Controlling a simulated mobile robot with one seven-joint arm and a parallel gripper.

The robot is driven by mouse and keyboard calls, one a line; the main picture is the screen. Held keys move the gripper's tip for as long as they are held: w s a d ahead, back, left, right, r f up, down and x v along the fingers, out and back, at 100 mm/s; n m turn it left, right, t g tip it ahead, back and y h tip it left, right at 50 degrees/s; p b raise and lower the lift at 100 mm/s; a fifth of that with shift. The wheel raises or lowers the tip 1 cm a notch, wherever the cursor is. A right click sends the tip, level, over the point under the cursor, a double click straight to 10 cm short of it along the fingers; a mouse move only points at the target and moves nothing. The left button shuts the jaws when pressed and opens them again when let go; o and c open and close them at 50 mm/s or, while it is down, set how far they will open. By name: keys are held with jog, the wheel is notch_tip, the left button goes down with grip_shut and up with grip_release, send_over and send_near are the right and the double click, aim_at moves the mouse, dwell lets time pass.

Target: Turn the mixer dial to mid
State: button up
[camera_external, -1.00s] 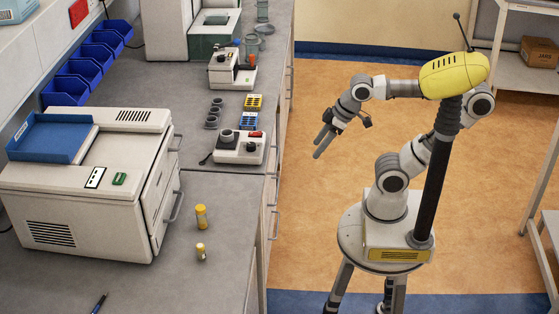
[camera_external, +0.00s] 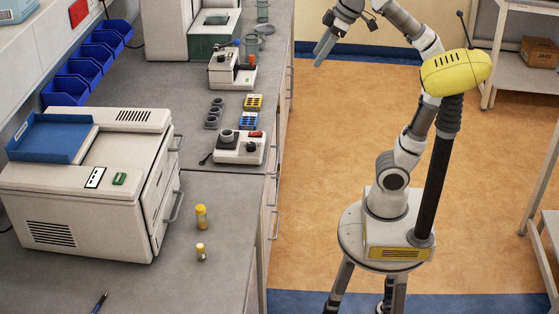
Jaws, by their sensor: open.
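A small white device with a dark round cup, a red switch and a dark knob, which looks like the mixer (camera_external: 238,156), stands on the grey bench near its right edge. Its dial (camera_external: 251,147) is the dark knob at the front right; its pointer setting is too small to read. My gripper (camera_external: 322,52) is raised over the floor to the right of the bench, well apart from the mixer and farther back. Its fingers point down and to the left. It is open and holds nothing visible.
Blue and yellow tube racks (camera_external: 250,121) and dark cups (camera_external: 213,112) stand behind the mixer. Another white device (camera_external: 232,72) is farther back. A large white machine (camera_external: 90,190) and yellow-capped bottles (camera_external: 201,217) are in front. The floor beside the bench is clear.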

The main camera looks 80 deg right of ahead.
jog(key=w+d+r+n+g+h+p, duration=0.1)
jog(key=w+n+p, duration=0.2)
jog(key=w+p, duration=0.3)
jog(key=w+d+r+n+g+p, duration=0.1)
jog(key=w+r+n+g+p, duration=0.1)
jog(key=w+p, duration=0.4)
jog(key=n+g+y+p, duration=0.15)
jog(key=n+p, duration=0.65)
jog(key=p, duration=0.8)
send_over(251, 144)
notch_tip(251, 144, down, 2)
jog(key=shift+g, duration=0.45)
notch_tip(251, 144, down, 37)
jog(key=b, duration=0.2)
jog(key=shift+r+b, duration=0.15)
jog(key=shift+b, duration=0.15)
grip_shut()
